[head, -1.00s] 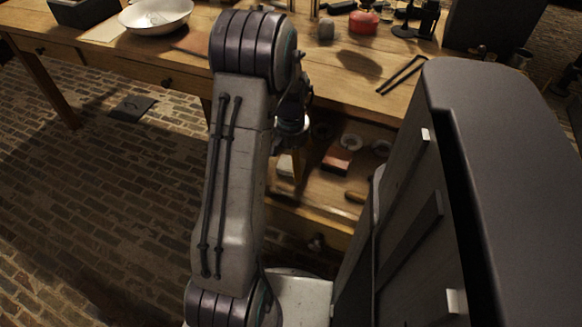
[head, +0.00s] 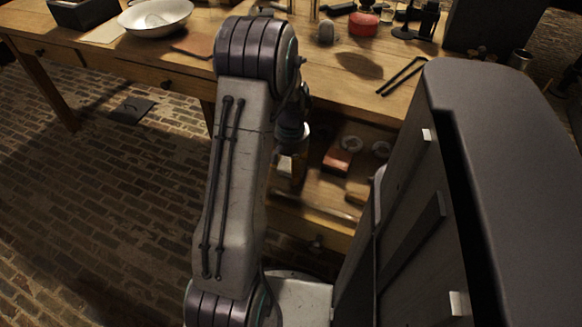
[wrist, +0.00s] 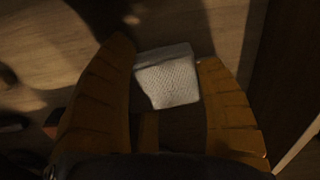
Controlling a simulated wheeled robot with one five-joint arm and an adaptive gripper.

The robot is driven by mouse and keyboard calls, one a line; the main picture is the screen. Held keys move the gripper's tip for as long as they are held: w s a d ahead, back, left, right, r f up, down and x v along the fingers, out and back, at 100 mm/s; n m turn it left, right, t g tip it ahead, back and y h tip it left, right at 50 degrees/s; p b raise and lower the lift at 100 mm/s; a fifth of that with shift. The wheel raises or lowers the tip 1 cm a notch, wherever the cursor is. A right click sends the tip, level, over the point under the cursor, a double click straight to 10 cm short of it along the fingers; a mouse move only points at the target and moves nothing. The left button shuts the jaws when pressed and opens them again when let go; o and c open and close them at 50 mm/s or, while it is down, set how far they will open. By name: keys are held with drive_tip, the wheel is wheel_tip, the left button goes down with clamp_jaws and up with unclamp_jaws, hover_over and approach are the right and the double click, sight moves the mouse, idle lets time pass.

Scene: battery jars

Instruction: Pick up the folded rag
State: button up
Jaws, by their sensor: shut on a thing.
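The folded rag (wrist: 167,78) is a pale, textured square bundle. In the wrist view it sits between the two orange-brown fingers of my gripper (wrist: 165,55), near their tips. My gripper is shut on it, one finger at each side. The wood surface below is dim, so I cannot tell whether the rag is clear of it. In the head view my gripper (head: 296,160) is at the lower shelf under the table, partly hidden behind my own arm. A small pale patch there may be the rag.
The lower shelf (head: 310,205) also holds a reddish block (head: 337,160) and pale round rolls (head: 352,143). The tabletop (head: 340,90) above carries a white bowl (head: 155,16), a red container (head: 363,23) and black tongs (head: 402,76). A dark wall bounds the wrist view's right side.

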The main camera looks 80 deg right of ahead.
drive_tip(key=shift+c, duration=1.2)
drive_tip(key=shift+r, duration=0.1)
drive_tip(key=shift+r+p, duration=0.3)
drive_tip(key=shift+r, duration=0.5)
wheel_tip(320, 180, up, 2)
drive_tip(key=shift+r+p, duration=0.2)
drive_tip(key=shift+p, duration=0.15)
drive_tip(key=s+a+r+p, duration=0.1)
drive_tip(key=s+a+r, duration=0.6)
drive_tip(key=a, duration=0.2)
drive_tip(key=shift+a+f, duration=0.1)
drive_tip(key=o, duration=0.5)
drive_tip(key=c, duration=0.5)
drive_tip(key=shift+p, duration=0.3)
drive_tip(key=shift+c, duration=0.4)
